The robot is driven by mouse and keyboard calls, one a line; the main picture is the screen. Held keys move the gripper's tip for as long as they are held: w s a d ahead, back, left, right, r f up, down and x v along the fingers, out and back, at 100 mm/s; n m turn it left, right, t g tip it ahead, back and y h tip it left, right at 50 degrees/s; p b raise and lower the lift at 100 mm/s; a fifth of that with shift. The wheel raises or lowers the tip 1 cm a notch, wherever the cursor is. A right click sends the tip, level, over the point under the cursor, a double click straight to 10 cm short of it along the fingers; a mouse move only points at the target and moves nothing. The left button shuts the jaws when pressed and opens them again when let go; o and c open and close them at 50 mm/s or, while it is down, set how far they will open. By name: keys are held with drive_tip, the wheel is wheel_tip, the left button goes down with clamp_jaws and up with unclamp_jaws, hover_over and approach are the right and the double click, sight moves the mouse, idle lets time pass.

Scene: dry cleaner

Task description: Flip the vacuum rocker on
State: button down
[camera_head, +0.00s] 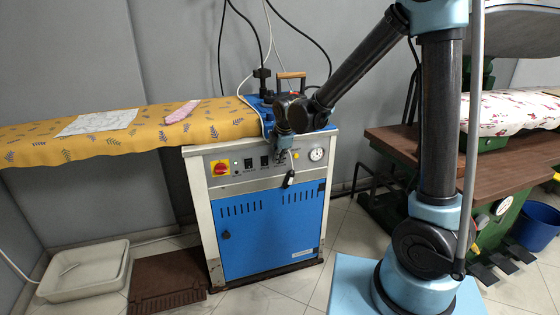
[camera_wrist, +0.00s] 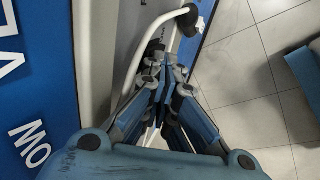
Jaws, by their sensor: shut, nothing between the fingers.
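The blue and white machine's control panel (camera_head: 230,178) faces me in the head view. It carries several small black rockers, among them a left one (camera_head: 248,164) and a middle one (camera_head: 264,161). Their labels are too small to read, so I cannot tell which is the vacuum rocker or how any is set. My gripper (camera_head: 284,157) is in front of the panel's right half, pointing down, and hides part of it. In the wrist view my gripper (camera_wrist: 162,72) is shut and empty. Whether its tips touch the panel cannot be told.
A white bent tube (camera_wrist: 150,42) with a black end runs close beside my fingers. The yellow-covered board (camera_head: 90,143) extends left.

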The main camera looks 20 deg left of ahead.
idle(0.3)
drive_tip(key=s+d+f+v, duration=0.1)
drive_tip(key=s+v, duration=0.1)
drive_tip(key=v, duration=1)
drive_tip(key=shift+d, duration=0.2)
drive_tip(key=shift+s+d+f+g, duration=0.15)
drive_tip(key=shift+f+g, duration=0.15)
drive_tip(key=shift+f, duration=0.35)
